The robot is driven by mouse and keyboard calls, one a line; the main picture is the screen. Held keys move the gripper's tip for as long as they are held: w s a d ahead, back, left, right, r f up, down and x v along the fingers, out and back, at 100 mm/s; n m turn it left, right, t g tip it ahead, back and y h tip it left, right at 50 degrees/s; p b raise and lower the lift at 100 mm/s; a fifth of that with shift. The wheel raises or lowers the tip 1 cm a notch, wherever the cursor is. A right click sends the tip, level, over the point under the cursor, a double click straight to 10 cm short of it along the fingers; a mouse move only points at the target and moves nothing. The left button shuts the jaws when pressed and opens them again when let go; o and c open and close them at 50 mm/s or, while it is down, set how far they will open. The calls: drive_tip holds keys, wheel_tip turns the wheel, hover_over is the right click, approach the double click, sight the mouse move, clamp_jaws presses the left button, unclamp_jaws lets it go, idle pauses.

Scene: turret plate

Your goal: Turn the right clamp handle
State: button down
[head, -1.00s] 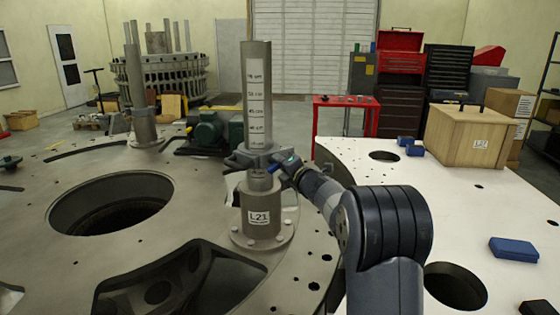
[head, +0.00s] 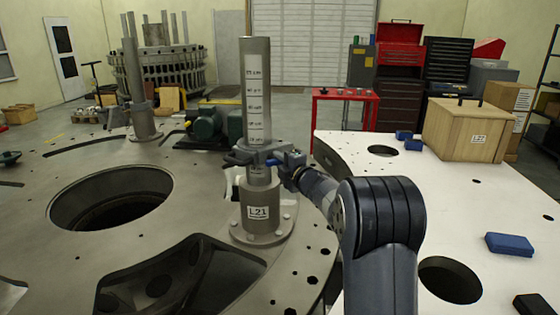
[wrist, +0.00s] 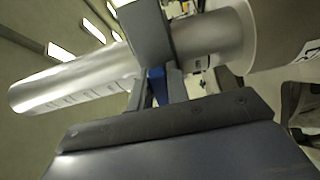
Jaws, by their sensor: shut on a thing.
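The right clamp (head: 257,158) is a dark grey collar around the upright steel post (head: 257,90), just above the flanged base labelled L21 (head: 258,212). In the wrist view the clamp (wrist: 142,32) crosses the post (wrist: 75,82), which lies sideways there. A blue handle (wrist: 156,86) shows in the wrist view between the two fingers. My gripper (head: 286,162) is at the right side of the clamp and is shut on this handle; it also shows in the wrist view (wrist: 158,92). Most of the handle is hidden by the fingers.
A second post (head: 134,80) stands at the back left. The round plate has a large hole (head: 110,205) and a cut-out (head: 165,280). On the white plate at the right are a wooden crate (head: 466,130) and a blue block (head: 509,244). Free air surrounds the post.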

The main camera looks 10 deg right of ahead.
drive_tip(key=c, duration=1.4)
unclamp_jaws()
drive_tip(key=shift+o, duration=0.2)
drive_tip(key=shift+s, duration=0.1)
drive_tip(key=b+v, duration=0.3)
drive_tip(key=v, duration=0.7)
drive_tip(key=shift+s, duration=0.3)
drive_tip(key=shift+d, duration=0.1)
drive_tip(key=p+x, duration=0.3)
drive_tip(key=x, duration=0.8)
drive_tip(key=shift+s, duration=0.1)
